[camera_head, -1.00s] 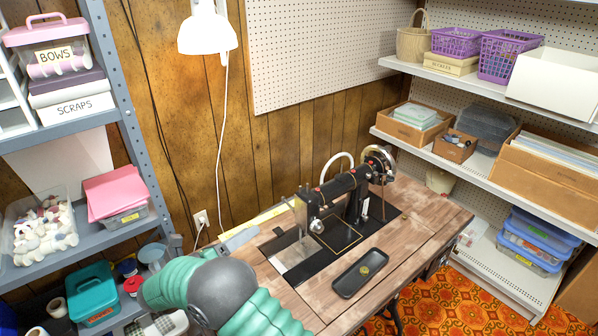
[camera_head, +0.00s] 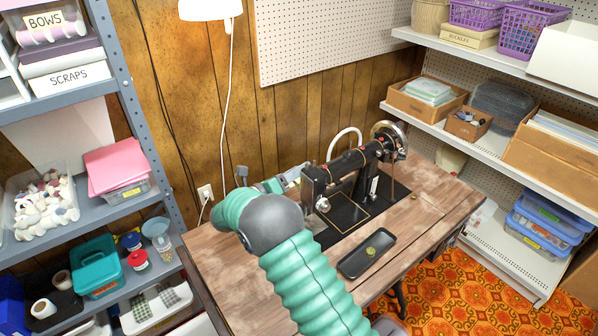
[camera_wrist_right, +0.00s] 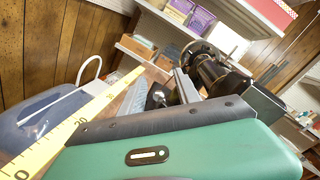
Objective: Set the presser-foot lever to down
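The black sewing machine (camera_head: 350,180) stands on the wooden table (camera_head: 425,190), its head end toward the left and its handwheel (camera_head: 389,140) at the right. My right gripper (camera_head: 296,173) is behind and just left of the head end, partly hidden by my own teal arm. In the right wrist view, its grey fingers (camera_wrist_right: 160,92) look apart, with dark machine parts beyond them. The machine (camera_wrist_right: 215,75) fills the right of that view. I cannot make out the presser-foot lever or whether a finger touches it. My left gripper is not in view.
A black tray (camera_head: 367,254) with a small greenish item lies in front of the machine. A yellow measuring strip (camera_wrist_right: 75,122) crosses the wrist view. Loaded shelves stand left (camera_head: 90,215) and right (camera_head: 450,135). The table right of the machine is mostly clear.

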